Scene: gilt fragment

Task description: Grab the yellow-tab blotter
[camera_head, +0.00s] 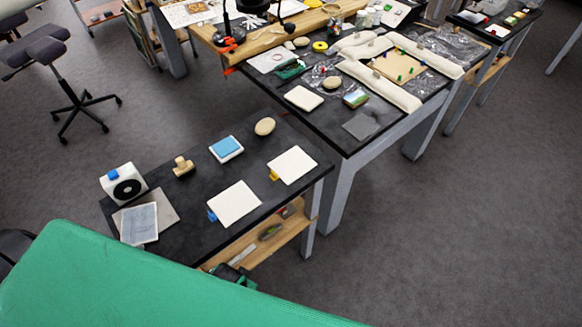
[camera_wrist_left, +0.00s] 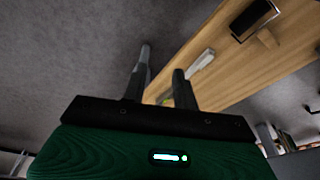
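The yellow-tab blotter (camera_head: 291,165) is a white pad lying flat near the right end of the dark low table. Its yellow tab (camera_head: 273,176) sticks out on its left side. A similar white blotter with a blue tab (camera_head: 234,204) lies in front and to the left of it. In the left wrist view my left gripper (camera_wrist_left: 161,62) has its two fingers apart with nothing between them. It points towards a wooden shelf, and no blotter shows in that view. My right gripper is in neither view.
The dark tabletop (camera_head: 190,205) also carries a blue-topped pad (camera_head: 226,147), an oval stone (camera_head: 265,126), a wooden stamp (camera_head: 182,166) and a white box (camera_head: 123,182). A wooden shelf (camera_head: 262,246) below holds small items. A larger cluttered table (camera_head: 350,140) stands behind.

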